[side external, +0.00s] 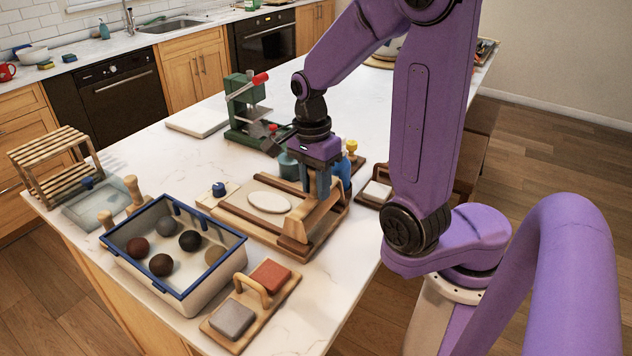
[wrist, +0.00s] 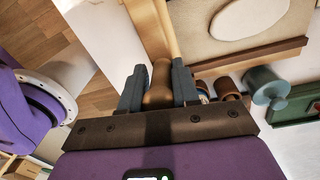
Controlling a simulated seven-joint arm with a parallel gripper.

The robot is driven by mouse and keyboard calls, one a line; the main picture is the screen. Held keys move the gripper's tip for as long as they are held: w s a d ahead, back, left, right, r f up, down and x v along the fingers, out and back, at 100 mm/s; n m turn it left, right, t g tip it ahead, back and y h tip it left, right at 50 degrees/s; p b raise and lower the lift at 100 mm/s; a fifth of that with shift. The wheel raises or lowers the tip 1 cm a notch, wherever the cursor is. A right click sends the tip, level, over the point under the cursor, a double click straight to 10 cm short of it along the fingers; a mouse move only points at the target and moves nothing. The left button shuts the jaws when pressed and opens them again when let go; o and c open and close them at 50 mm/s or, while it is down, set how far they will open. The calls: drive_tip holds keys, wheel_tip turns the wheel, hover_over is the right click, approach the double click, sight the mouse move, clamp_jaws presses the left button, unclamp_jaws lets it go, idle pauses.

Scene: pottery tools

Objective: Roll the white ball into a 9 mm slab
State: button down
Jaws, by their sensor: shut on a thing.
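The white clay (side external: 268,202) is a flat, rounded oval, not a ball, lying on a pale board with brown wooden strips (side external: 235,213). The clay also shows at the top of the wrist view (wrist: 248,17). My gripper (side external: 319,186) is at the board's right side and points down. In the wrist view my gripper (wrist: 158,88) is shut on a brown wooden handle (wrist: 159,82), which joins a paler wooden roller (wrist: 150,28). The roller (side external: 312,220) lies to the right of the clay, apart from it. The clay's thickness cannot be read.
A blue-rimmed tub (side external: 207,288) with several clay balls stands in front left. A wooden holder with red and grey blocks (side external: 233,319) sits at the front. A green press (side external: 247,105) and bottles (side external: 342,170) stand behind. A small wooden rack (side external: 50,150) is at far left.

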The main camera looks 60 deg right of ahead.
drive_tip(key=shift+f, duration=0.25)
drive_tip(key=c, duration=0.8)
unclamp_jaws()
drive_tip(key=shift+o, duration=0.2)
